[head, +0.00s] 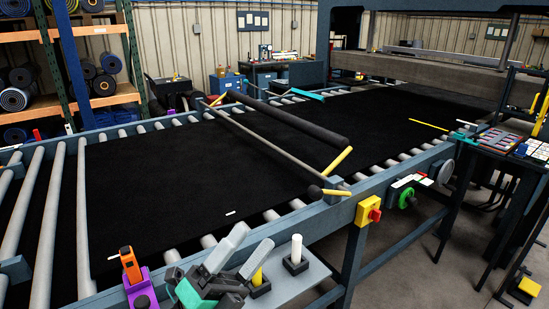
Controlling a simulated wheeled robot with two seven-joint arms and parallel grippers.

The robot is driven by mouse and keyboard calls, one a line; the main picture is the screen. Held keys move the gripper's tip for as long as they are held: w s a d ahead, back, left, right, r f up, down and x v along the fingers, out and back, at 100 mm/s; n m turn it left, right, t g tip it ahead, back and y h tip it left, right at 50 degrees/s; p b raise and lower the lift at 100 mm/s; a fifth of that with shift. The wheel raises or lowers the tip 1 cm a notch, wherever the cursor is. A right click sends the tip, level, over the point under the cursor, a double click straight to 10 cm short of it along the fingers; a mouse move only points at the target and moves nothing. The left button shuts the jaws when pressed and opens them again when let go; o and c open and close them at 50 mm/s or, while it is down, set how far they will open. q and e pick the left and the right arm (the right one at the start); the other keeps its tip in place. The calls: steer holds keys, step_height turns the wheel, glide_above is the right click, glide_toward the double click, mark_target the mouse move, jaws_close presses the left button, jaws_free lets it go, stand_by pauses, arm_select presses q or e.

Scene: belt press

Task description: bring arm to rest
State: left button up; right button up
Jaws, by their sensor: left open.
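My left gripper (252,240) is at the bottom centre of the head view, over the near side shelf (296,287) of the roller conveyor. Its two grey fingers point up and to the right and stand apart, with nothing between them. A yellow peg (257,278) in a dark block is close by its fingers, and a white peg (296,249) in a dark block stands just to the right. I cannot tell whether the gripper touches the yellow peg's block. My right gripper is out of view.
A black belt (180,180) covers the rollers, with a small white strip on it. A long bar (270,148) crosses it. An orange tool on a purple stand (138,286) is left of my gripper. A yellow box with a red knob (368,211) is on the near rail.

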arm_select(q)
steer(key=w+a+f+n+t+y, duration=0.4)
steer(key=a+f+n+t+y, duration=0.15)
steer(key=n+y, duration=0.6)
steer(key=s+a+f+n+g+y, duration=0.1)
steer(key=a+f+n+g+y, duration=0.35)
steer(key=f, duration=0.45)
steer(key=s+a+f+n+g+y, duration=0.1)
steer(key=a+f+n+g+y, duration=0.1)
steer(key=a+f+n+y, duration=0.4)
steer(key=s+a+f+n+g+h, duration=0.25)
steer(key=s+f+n+g, duration=0.65)
steer(key=s+f, duration=0.9)
step_height(320, 180, down, 32)
steer(key=s+m+g, duration=0.1)
steer(key=m+g, duration=0.2)
steer(key=g, duration=0.1)
steer(key=s+a+f, duration=0.1)
steer(key=s+f, duration=0.8)
steer(key=s+a+f, duration=0.2)
steer(key=s+f, duration=0.7)
steer(key=shift+s+a+f+g+y, duration=0.25)
steer(key=shift+s+f+g+y, duration=0.1)
steer(key=shift+s+g+y, duration=0.1)
